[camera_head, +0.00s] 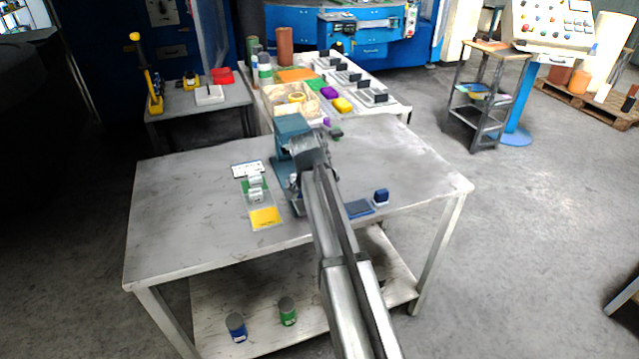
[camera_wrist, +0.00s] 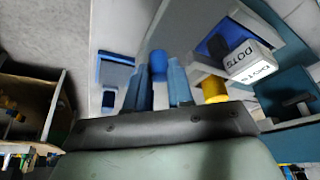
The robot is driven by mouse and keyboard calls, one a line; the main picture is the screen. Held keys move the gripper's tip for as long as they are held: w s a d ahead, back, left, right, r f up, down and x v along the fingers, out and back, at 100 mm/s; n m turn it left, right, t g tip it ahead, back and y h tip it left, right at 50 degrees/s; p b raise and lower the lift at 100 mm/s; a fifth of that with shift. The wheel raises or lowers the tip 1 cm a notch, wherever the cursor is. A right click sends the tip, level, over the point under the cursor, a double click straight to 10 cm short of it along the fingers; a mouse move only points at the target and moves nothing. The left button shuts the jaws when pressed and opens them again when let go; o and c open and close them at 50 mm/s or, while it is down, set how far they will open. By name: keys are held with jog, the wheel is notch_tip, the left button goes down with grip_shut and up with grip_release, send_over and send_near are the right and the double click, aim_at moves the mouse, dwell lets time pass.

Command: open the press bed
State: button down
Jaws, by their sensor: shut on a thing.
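The teal press (camera_head: 290,135) stands on the grey table, partly hidden behind my arm. In the wrist view its teal body (camera_wrist: 285,60) fills the right side, with white blocks lettered "DOTS" (camera_wrist: 250,62) in front of a dark blue face. My gripper (camera_wrist: 159,85) has its two blue fingers on either side of a round blue knob (camera_wrist: 158,64), shut on it. A yellow cylinder (camera_wrist: 213,89) is just right of the fingers. Whether the press bed is open cannot be told; my wrist and arm hide much of it in the head view.
Right of my arm are a dark blue pad (camera_head: 359,208) and a small blue block (camera_head: 381,196). The table's left and right sides (camera_head: 420,165) are bare.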

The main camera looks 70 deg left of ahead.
jog(key=shift+a, duration=0.1)
jog(key=c, duration=1.3)
grip_release()
jog(key=shift+o, duration=0.2)
jog(key=v, duration=1.4)
jog(key=shift+w, duration=0.15)
